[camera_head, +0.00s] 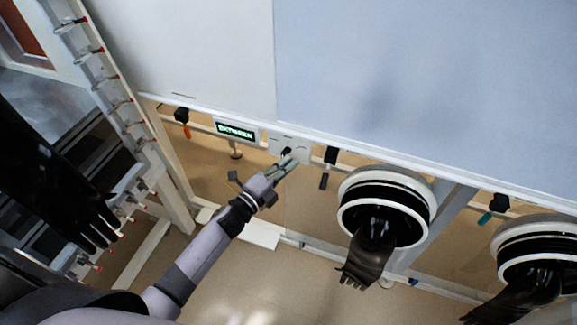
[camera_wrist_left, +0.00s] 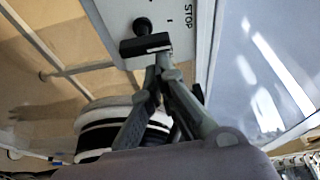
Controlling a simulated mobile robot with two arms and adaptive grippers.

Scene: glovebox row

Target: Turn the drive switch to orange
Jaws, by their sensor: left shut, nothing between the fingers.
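A small black switch (camera_head: 287,151) sits on a pale plate (camera_head: 301,146) under the edge of the large white panel in the head view. In the left wrist view it shows as a black handle bar (camera_wrist_left: 145,45) with a round black knob beyond it, on a white plate marked STOP (camera_wrist_left: 187,35). My left gripper (camera_head: 291,162) is shut and empty, its fingertips at the switch. In the left wrist view the fingertips (camera_wrist_left: 163,62) are close to the bar's right end; I cannot tell whether they touch. No orange mark is readable on the plate. My right gripper is not in view.
A green-lit display (camera_head: 236,131) is left of the switch. A black fitting with an orange tip (camera_head: 184,120) hangs farther left. A black hanging fitting (camera_head: 328,165) and a round glove port (camera_head: 385,205) with a black glove are close on the right. A rack (camera_head: 120,100) stands left.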

